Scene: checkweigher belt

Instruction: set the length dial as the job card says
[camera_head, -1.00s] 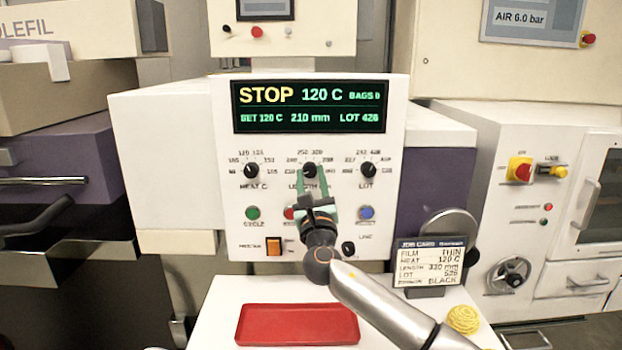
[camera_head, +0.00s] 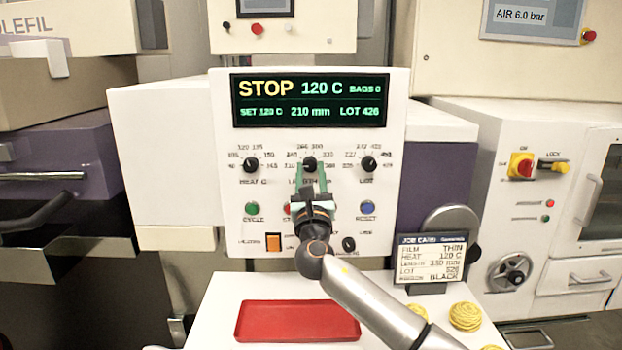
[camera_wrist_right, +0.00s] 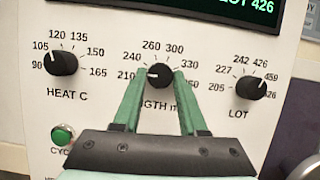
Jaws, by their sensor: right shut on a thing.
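The length dial (camera_head: 310,163) is the middle black knob on the white panel, also seen in the right wrist view (camera_wrist_right: 160,75). Its white mark points left, towards the 210 side. The display (camera_head: 310,100) reads STOP, 120 C, 210 mm, LOT 426. The job card (camera_head: 432,262) reads film thin, heat 120 C, length 330 mm, lot apparently 526, and black on its last line. My right gripper (camera_wrist_right: 158,82) is shut on the length dial, with one green finger on each side. Its fingers hide part of the label below. My left gripper is not in view.
The heat dial (camera_head: 251,164) and lot dial (camera_head: 368,164) flank the length dial. Below are a green cycle button (camera_head: 252,208), a blue reset button (camera_head: 367,208) and an orange switch (camera_head: 273,242).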

